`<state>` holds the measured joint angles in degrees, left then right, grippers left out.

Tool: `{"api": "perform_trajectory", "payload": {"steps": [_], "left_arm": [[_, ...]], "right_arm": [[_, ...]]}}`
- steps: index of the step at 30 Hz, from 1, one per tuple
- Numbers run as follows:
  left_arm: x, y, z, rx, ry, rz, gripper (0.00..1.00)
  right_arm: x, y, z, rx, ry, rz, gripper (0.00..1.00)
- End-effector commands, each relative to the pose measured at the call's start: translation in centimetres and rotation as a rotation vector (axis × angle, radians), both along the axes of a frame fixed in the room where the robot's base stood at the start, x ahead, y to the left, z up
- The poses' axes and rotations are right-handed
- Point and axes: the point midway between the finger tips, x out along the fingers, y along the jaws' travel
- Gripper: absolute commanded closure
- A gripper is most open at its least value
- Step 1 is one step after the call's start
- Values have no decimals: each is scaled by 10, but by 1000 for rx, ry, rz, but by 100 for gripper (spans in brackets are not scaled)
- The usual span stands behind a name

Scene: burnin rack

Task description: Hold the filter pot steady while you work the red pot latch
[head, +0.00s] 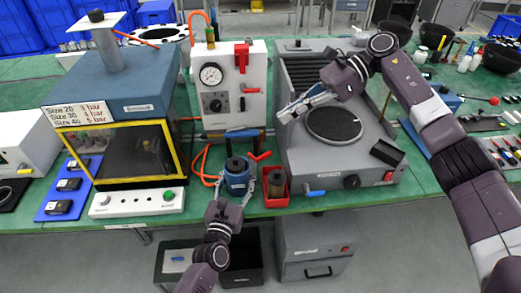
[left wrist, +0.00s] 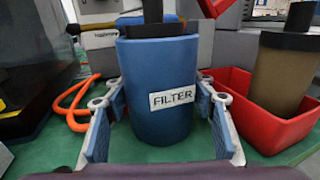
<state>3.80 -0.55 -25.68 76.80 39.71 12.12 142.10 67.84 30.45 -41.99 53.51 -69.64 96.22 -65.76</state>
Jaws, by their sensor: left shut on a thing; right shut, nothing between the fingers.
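The blue filter pot (head: 236,182) stands on the green bench in front of the gauge panel; in the left wrist view the pot (left wrist: 155,70) carries a white FILTER label. My left gripper (left wrist: 160,125) is shut on the pot, one finger on each side. A red lever (head: 260,156), which looks like the pot latch, sticks out at the upper right of the pot; its joint with the pot is too small to make out. My right gripper (head: 285,117) is shut and empty, above the grey machine to the right of the latch, apart from it.
A red tray (head: 276,200) with a brown cylinder (head: 276,181) stands close to the right of the pot. The gauge panel (head: 228,90) with orange hose is behind. A yellow-framed press (head: 130,150) is at left, the grey machine (head: 365,170) with a round plate at right.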

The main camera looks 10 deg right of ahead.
Motion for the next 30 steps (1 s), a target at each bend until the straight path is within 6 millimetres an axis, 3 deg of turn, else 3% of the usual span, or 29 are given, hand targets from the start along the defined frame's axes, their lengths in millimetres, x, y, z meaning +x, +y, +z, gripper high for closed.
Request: {"api": "perform_trajectory", "payload": {"steps": [1, 4, 12, 23, 30], "left_arm": [[0, 0, -1, 0, 1, -1, 84], [0, 0, -1, 0, 1, -1, 84], [0, -1, 0, 0, 1, -2, 84], [0, -1, 0, 0, 1, -1, 84], [0, -1, 0, 0, 1, -2, 84]], "right_arm": [[-1, -15, -8, 13, -26, -19, 100], [-1, -31, -21, 0, -87, -31, 100], [-2, -47, -38, -38, -158, -34, 100], [-2, -43, -40, -39, -156, -31, 100], [-3, -14, -61, -37, -154, -28, 100]]}}
